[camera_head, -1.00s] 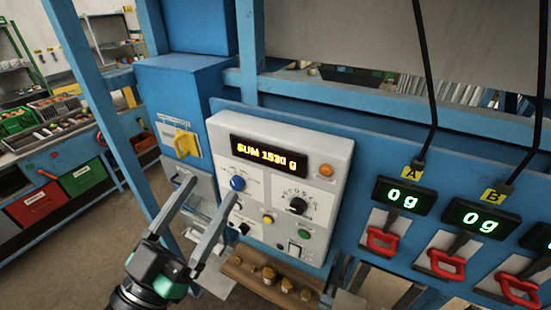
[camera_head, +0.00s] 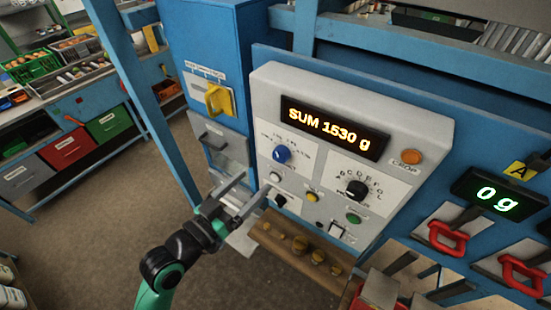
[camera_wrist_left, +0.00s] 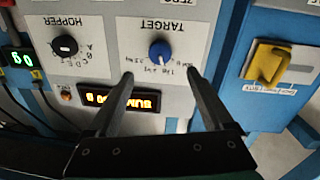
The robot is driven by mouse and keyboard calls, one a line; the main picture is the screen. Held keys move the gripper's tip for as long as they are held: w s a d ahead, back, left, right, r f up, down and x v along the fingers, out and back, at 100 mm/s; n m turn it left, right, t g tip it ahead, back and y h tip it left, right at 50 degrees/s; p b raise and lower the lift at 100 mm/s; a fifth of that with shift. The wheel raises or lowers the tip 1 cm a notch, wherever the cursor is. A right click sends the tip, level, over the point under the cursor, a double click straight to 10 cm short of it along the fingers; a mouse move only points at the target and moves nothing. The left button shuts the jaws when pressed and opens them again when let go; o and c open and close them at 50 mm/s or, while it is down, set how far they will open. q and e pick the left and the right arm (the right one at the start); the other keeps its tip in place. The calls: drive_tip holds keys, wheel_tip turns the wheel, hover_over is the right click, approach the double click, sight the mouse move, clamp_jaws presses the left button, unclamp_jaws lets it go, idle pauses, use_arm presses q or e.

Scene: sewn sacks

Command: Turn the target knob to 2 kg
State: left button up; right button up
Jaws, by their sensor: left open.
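The blue target knob (camera_head: 282,155) sits on the light grey control panel (camera_head: 420,190), left of the black hopper knob (camera_head: 356,189). My left gripper (camera_head: 254,183) is open, its fingers pointing at the panel near its lower left edge. In the left wrist view, the panel appears upside down. The blue knob (camera_wrist_left: 160,52) there lies just beyond the two spread fingertips (camera_wrist_left: 160,77), roughly centred between them. Nothing is held. The small scale print and the knob's pointer are too small to read surely. My right gripper does not show.
The display (camera_head: 335,129) reads SUM 1530 g. A yellow rotary switch (camera_head: 219,100) is on the blue cabinet left of the panel. A wooden ledge (camera_head: 290,250) with brass pieces juts out below. Small buttons and red handles (camera_head: 447,238) are nearby.

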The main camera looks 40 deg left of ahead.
sight(278, 157)
use_arm(q)
drive_tip(key=w, duration=0.3)
drive_tip(key=w+a, duration=0.1)
drive_tip(key=w, duration=0.2)
drive_tip(key=w+p, duration=0.1)
drive_tip(key=w, duration=0.2)
drive_tip(key=shift+w+a, duration=0.15)
drive_tip(key=shift+w, duration=0.25)
clamp_jaws()
drive_tip(key=shift+m, duration=0.4)
drive_tip(key=m, duration=0.2)
drive_tip(key=shift+m, duration=0.4)
drive_tip(key=shift+r+m+g, duration=0.1)
drive_tip(key=shift+m+g, duration=0.2)
drive_tip(key=shift+m, duration=1.7)
unclamp_jaws()
